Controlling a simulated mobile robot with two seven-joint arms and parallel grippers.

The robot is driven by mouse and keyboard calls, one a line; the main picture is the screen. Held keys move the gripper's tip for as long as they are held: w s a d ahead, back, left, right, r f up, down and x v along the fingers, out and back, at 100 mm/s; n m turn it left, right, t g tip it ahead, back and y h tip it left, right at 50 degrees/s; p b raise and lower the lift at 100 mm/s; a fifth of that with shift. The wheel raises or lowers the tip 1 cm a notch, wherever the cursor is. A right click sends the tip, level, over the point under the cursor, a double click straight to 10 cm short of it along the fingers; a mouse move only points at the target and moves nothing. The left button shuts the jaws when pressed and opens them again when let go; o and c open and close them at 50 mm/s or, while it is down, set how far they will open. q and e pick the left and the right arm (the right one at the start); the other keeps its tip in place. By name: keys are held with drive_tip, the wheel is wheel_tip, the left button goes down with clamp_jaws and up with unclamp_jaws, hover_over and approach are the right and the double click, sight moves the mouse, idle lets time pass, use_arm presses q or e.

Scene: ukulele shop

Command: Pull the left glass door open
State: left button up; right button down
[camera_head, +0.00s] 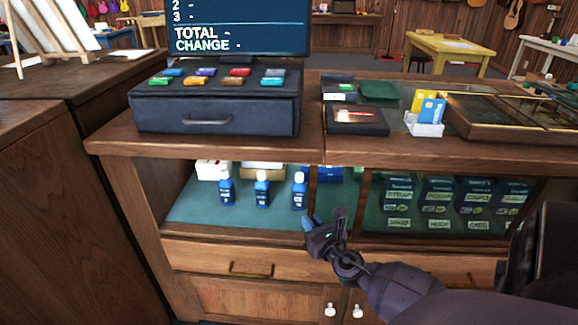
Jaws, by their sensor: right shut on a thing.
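The left glass door (312,188) is at the front of the wooden display counter, over the left bay. Its clear pane is hard to make out, and a dark upright edge shows at its right side. My right gripper (324,222) is at the low end of this edge, its arm coming in from the lower right. It is shut on a part of the door there, and its fingers hide which part. I cannot tell whether the door stands slightly ajar. My left gripper is not in view.
Several blue bottles (262,189) stand inside the left bay, and several dark boxes (437,196) stand in the right bay. A drawer (215,260) with a brass handle lies below. A cash register (217,112) sits on the countertop. Another brown cabinet (65,220) stands close at left.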

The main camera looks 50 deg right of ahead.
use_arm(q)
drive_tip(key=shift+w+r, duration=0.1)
use_arm(e)
drive_tip(key=shift+s+d, duration=0.65)
drive_tip(key=shift+s, duration=0.2)
drive_tip(key=c, duration=1.2)
unclamp_jaws()
drive_tip(key=shift+c, duration=0.2)
use_arm(q)
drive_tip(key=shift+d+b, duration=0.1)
drive_tip(key=shift+b, duration=0.25)
use_arm(e)
drive_tip(key=v, duration=1)
drive_tip(key=shift+s+a, duration=0.15)
drive_tip(key=shift+s, duration=0.25)
